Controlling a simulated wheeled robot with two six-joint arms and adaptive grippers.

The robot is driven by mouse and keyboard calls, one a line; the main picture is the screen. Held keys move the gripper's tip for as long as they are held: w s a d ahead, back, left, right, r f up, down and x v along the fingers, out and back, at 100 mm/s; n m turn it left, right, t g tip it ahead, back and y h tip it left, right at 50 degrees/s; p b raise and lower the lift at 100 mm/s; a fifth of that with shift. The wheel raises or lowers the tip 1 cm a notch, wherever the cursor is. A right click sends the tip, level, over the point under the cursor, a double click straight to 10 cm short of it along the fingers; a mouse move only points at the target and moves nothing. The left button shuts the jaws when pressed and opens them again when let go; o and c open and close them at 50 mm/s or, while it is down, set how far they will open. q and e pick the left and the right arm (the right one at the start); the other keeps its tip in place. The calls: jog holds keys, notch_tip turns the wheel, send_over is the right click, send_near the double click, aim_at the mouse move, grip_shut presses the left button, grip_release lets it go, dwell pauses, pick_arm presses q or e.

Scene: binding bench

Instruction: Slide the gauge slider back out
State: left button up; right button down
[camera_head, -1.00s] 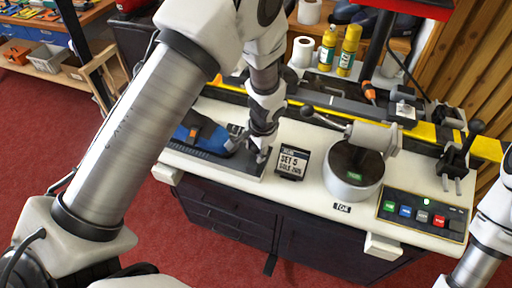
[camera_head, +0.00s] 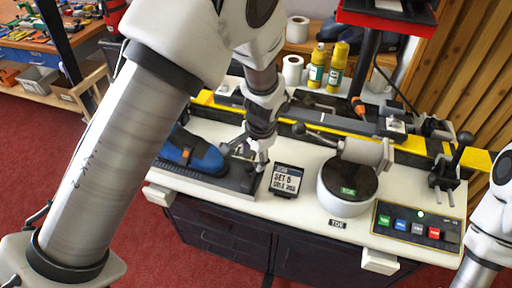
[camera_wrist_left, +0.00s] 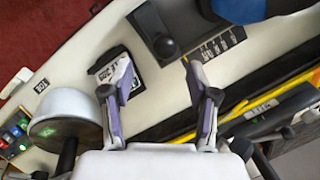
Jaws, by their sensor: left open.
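A dark block with a round black knob, which looks like the gauge slider (camera_wrist_left: 166,46), shows at the top of the left wrist view, next to a small printed scale (camera_wrist_left: 222,42). In the head view a dark base plate (camera_head: 215,181) carries a blue tool-like part (camera_head: 200,158) at the left of the bench. My left gripper (camera_head: 254,161) is over the right end of this plate, pointing down. In the left wrist view its two fingers (camera_wrist_left: 158,70) are spread with nothing between them, and the knob lies beyond their tips. My right gripper is out of view.
A black sign card (camera_head: 287,180) stands close right of my left gripper. A white round pot (camera_head: 345,200) with a lever and a button panel (camera_head: 418,227) are further right. A yellow-edged rail (camera_head: 330,130), glue bottles (camera_head: 337,66) and paper rolls (camera_head: 292,70) are behind.

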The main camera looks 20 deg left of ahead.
pick_arm(q)
jog(key=r, duration=0.3)
jog(key=d+r, duration=0.1)
jog(key=r, duration=0.1)
jog(key=shift+s, duration=0.25)
jog(key=s+a+f+n+g+h, duration=0.1)
jog(key=s+a+f+n+g, duration=0.15)
jog(key=s+f, duration=1.15)
jog(key=s+a+f+n+g+h, duration=0.1)
jog(key=s+a+f+n+g, duration=0.15)
jog(key=s+f, duration=1.2)
jog(key=w+r+t, duration=0.1)
jog(key=t, duration=0.1)
jog(key=w+r+n+t, duration=0.1)
jog(key=r+t, duration=0.1)
jog(key=shift+w+a, duration=0.1)
jog(key=shift+w, duration=0.05)
